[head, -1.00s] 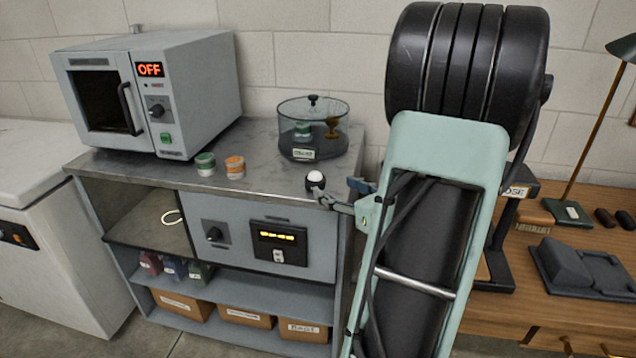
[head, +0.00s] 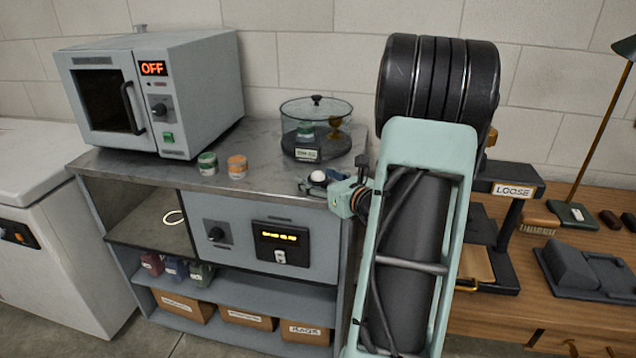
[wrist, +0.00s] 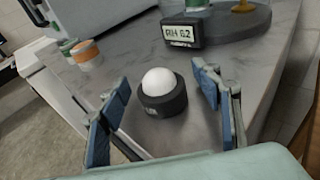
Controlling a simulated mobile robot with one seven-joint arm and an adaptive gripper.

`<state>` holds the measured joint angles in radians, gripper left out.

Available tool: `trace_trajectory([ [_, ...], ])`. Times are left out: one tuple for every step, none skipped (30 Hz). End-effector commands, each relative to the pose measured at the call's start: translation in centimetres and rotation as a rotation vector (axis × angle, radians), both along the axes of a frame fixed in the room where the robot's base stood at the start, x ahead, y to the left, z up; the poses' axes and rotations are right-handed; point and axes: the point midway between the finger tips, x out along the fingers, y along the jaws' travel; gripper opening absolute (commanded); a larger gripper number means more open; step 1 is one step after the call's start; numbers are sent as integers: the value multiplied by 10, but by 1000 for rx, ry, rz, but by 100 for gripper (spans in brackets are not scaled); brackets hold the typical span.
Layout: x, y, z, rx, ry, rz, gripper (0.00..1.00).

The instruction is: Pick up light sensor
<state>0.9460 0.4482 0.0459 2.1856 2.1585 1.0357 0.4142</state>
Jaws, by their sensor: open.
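The light sensor (wrist: 160,90) is a small dark round base with a white dome on top. It stands upright on the grey counter top (wrist: 128,58), near the counter's front right corner. It also shows in the head view (head: 317,177), partly hidden by my gripper (head: 330,187). In the wrist view my gripper (wrist: 165,112) is open, with one blue-padded finger to the left of the sensor and one to the right. The sensor sits between and slightly beyond the fingers, with visible gaps on both sides.
A glass-lidded jar (head: 314,128) with a small display stands behind the sensor. A green tin (head: 207,163) and an orange tin (head: 237,167) stand to the left, near an oven (head: 150,95) reading OFF. A wooden desk (head: 540,300) lies to the right.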

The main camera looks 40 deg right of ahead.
Motion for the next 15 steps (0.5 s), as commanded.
trace_trajectory([
  [0,0,0,0,0,0,59],
  [0,0,0,0,0,0,59],
  [0,0,0,0,0,0,59],
  [0,0,0,0,0,0,56],
  [0,0,0,-1,0,0,52],
  [0,0,0,-1,0,0,48],
  [0,0,0,-1,0,0,45],
  [-1,0,0,-1,0,0,41],
  [-1,0,1,-1,0,0,37],
  [-1,0,0,-1,0,0,34],
  [-1,0,0,-1,0,0,30],
  [-1,0,0,-1,0,0,26],
  [-1,0,1,-1,0,0,23],
  [-1,0,0,-1,0,0,19],
  [-1,0,1,-1,0,0,15],
])
